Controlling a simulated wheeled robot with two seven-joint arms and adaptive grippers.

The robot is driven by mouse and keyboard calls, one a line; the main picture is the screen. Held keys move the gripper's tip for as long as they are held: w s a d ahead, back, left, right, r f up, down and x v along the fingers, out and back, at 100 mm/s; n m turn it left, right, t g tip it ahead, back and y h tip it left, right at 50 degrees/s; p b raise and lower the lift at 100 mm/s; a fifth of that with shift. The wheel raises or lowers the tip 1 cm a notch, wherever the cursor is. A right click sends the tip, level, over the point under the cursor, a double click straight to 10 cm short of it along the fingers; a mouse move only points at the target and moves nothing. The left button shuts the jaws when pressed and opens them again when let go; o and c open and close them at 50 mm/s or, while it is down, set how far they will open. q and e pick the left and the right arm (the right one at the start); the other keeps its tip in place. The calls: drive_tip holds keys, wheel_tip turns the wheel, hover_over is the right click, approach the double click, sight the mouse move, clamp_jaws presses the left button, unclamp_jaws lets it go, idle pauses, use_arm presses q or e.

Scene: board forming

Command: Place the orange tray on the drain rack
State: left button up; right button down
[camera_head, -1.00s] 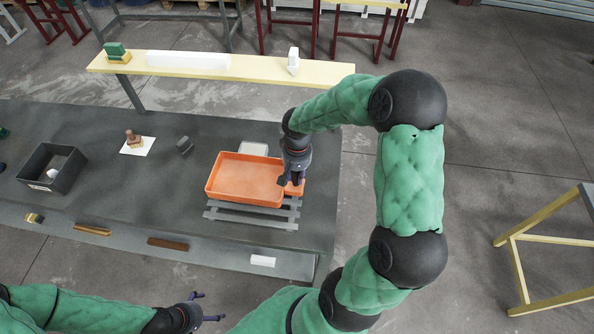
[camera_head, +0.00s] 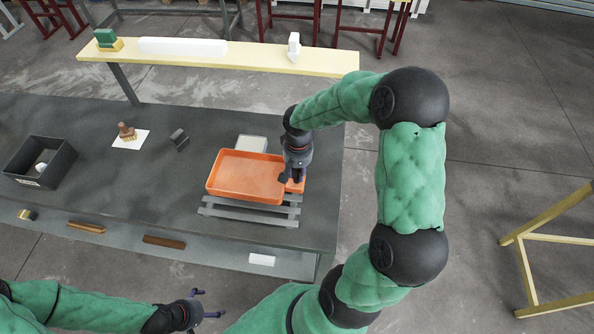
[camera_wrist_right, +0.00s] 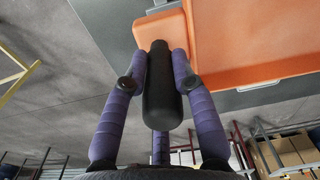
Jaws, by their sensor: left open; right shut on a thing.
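The orange tray (camera_head: 245,177) is level at the right part of the grey table, above the back part of the grey slatted drain rack (camera_head: 247,211). The rack's front slats show below the tray; the tray hides the rest, and I cannot tell whether they touch. My right gripper (camera_head: 291,179) is shut on the tray's right end. In the right wrist view the tray (camera_wrist_right: 245,40) fills the upper right, and its end lies at the fingertips (camera_wrist_right: 160,55). My left gripper (camera_head: 207,304) is open and empty, low in front of the table.
A pale block (camera_head: 252,143) lies behind the tray. A dark bin (camera_head: 40,163), a brush on white paper (camera_head: 130,137) and a small dark block (camera_head: 179,138) are farther left. A raised yellow shelf (camera_head: 220,57) runs behind.

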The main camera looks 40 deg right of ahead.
sight(297, 185)
drive_tip(key=shift+f+b, duration=0.15)
drive_tip(key=shift+b, duration=0.15)
drive_tip(key=shift+f+b, duration=3.25)
drive_tip(key=shift+f, duration=0.9)
drive_tip(key=c, duration=0.6)
unclamp_jaws()
drive_tip(key=r, duration=1.2)
drive_tip(key=shift+s, duration=0.25)
